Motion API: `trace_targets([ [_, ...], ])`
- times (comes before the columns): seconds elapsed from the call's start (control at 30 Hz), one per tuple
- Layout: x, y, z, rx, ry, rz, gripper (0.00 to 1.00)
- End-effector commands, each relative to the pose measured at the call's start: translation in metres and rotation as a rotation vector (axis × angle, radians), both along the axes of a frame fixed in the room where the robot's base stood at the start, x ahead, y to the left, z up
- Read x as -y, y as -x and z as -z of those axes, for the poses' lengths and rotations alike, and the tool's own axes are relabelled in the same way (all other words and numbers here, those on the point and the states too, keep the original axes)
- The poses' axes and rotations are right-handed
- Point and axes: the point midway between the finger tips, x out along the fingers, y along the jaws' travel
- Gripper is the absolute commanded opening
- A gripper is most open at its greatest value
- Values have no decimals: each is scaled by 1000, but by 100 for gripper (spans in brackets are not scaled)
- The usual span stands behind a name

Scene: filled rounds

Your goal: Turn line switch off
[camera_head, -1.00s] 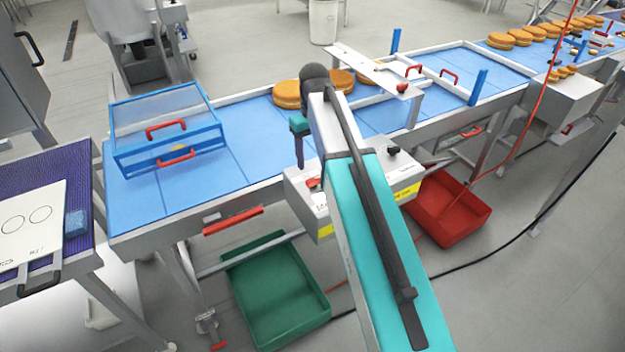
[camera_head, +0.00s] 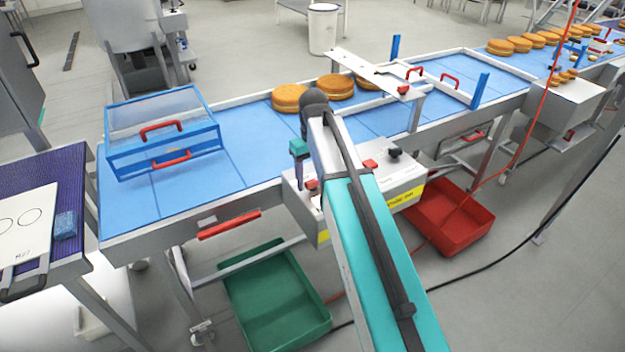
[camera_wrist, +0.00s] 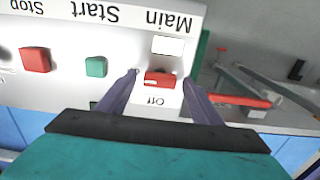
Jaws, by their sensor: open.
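The line control box (camera_head: 405,180) is a pale box with a yellow label, on the near side of the conveyor. In the wrist view its panel (camera_wrist: 60,88) appears upside down, with the labels Stop, Start, Main and Off. A red switch (camera_wrist: 160,79) sits between Main and Off, beside a small white plate (camera_wrist: 168,46). My gripper (camera_wrist: 161,76) is open and empty, its dark fingertips on either side of the red switch. Whether they touch it cannot be told. In the head view my gripper (camera_head: 303,168) points down at the box's left end, and my arm hides part of the box.
A green start button (camera_wrist: 96,67) and a red stop button (camera_wrist: 35,60) lie beside the switch. A dark knob (camera_head: 394,153) stands on the box. Filled rounds (camera_head: 289,98) lie on the blue belt (camera_head: 240,140). Green (camera_head: 275,300) and red (camera_head: 450,215) crates stand below.

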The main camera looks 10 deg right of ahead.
Motion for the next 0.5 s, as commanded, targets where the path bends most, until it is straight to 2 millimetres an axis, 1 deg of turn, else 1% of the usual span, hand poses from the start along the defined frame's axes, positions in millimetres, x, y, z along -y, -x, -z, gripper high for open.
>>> trace_targets([
  [0.27,0,0,0,0,0,-1,59],
  [0.4,-1,0,0,0,0,-1,36],
  [0.47,-1,0,0,0,0,-1,26],
  [0.5,-1,0,0,0,0,-1,19],
])
